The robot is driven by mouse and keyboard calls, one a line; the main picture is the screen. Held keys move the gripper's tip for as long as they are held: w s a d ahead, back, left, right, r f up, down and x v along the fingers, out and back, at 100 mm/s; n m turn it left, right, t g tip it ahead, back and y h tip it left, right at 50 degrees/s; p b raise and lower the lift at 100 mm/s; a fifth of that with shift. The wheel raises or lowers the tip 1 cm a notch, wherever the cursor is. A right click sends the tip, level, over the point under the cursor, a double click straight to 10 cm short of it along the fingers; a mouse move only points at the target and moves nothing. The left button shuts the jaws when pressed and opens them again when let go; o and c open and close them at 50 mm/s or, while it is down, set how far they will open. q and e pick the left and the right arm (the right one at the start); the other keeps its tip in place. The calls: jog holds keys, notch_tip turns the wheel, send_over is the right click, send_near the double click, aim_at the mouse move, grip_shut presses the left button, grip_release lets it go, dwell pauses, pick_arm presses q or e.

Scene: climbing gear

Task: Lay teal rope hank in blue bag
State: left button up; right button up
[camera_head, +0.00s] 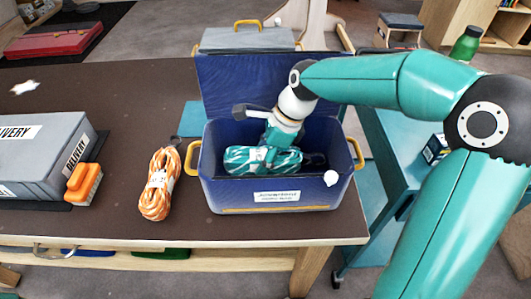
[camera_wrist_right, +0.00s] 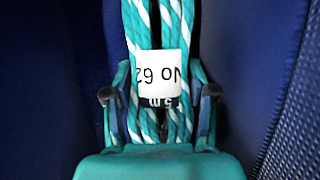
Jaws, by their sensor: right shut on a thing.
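The blue bag (camera_head: 230,195) stands open on the brown table, its lid raised at the back and yellow handles at its sides. The teal rope hank (camera_head: 240,160), teal and white, is inside the bag's opening, lying across it. My right gripper (camera_head: 268,157) reaches down into the bag and is shut on the hank. In the right wrist view the fingers (camera_wrist_right: 159,105) sit on both sides of the teal and white strands (camera_wrist_right: 145,15), with a white "No 62" label between them. Dark blue bag walls surround it. Whether the hank touches the bag's floor is hidden. My left gripper is not in view.
An orange and white rope hank (camera_head: 158,185) lies on the table (camera_head: 120,100) left of the bag. Further left are an orange brush (camera_head: 84,183) and a grey case (camera_head: 40,150). A teal cart (camera_head: 385,150) stands to the right.

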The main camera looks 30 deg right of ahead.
jog(key=shift+f, duration=0.35)
jog(key=o, duration=1.5)
jog(key=shift+d+r, duration=0.2)
jog(key=shift+r, duration=0.3)
jog(key=v, duration=1)
jog(key=shift+s+d+r, duration=0.1)
jog(key=shift+s+r, duration=0.05)
jog(key=shift+r, duration=0.2)
